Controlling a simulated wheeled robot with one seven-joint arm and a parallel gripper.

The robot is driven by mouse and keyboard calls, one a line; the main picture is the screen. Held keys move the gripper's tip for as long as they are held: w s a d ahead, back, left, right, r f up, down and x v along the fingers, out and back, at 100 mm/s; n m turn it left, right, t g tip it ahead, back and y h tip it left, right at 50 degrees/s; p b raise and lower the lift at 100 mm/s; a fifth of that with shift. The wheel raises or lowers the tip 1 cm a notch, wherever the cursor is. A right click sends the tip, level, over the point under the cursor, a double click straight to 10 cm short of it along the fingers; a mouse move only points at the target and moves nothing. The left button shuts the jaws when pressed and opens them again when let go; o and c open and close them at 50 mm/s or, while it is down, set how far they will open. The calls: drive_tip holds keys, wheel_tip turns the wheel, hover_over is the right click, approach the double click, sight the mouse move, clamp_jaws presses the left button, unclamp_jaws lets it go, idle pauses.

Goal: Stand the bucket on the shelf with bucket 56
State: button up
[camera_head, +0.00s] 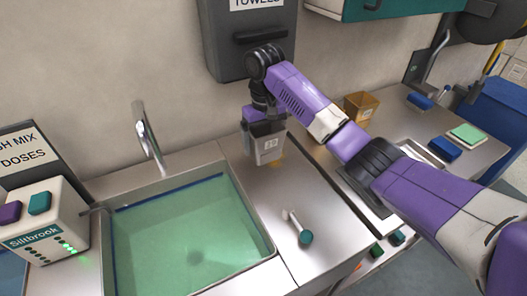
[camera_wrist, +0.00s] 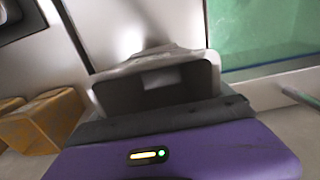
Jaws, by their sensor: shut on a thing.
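My gripper (camera_head: 261,118) is shut on a small grey bucket (camera_head: 265,144) with a pale label; the number is too small to read surely. The bucket hangs roughly upright over the steel counter by the right side of the sink; I cannot tell whether it touches the counter. In the wrist view the bucket's open mouth (camera_wrist: 165,85) shows just beyond my purple gripper body. A tan bucket (camera_head: 360,106) stands farther right by the wall; tan containers also show in the wrist view (camera_wrist: 52,122). Neither shelf nor number 56 can be made out.
A sink (camera_head: 190,235) full of green liquid lies to the left, with a tap (camera_head: 148,140). A Siltbrook dispenser (camera_head: 45,222) stands far left. Blue and green pads (camera_head: 467,134) lie on the right counter.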

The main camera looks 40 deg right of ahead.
wheel_tip(320, 180, down, 3)
drive_tip(key=shift+f+p, duration=0.1)
drive_tip(key=shift+p, duration=0.3)
drive_tip(key=shift+w+f, duration=0.2)
drive_tip(key=shift+f, duration=0.15)
drive_tip(key=shift+f, duration=0.15)
drive_tip(key=o, duration=1.7)
drive_tip(key=shift+o, duration=0.2)
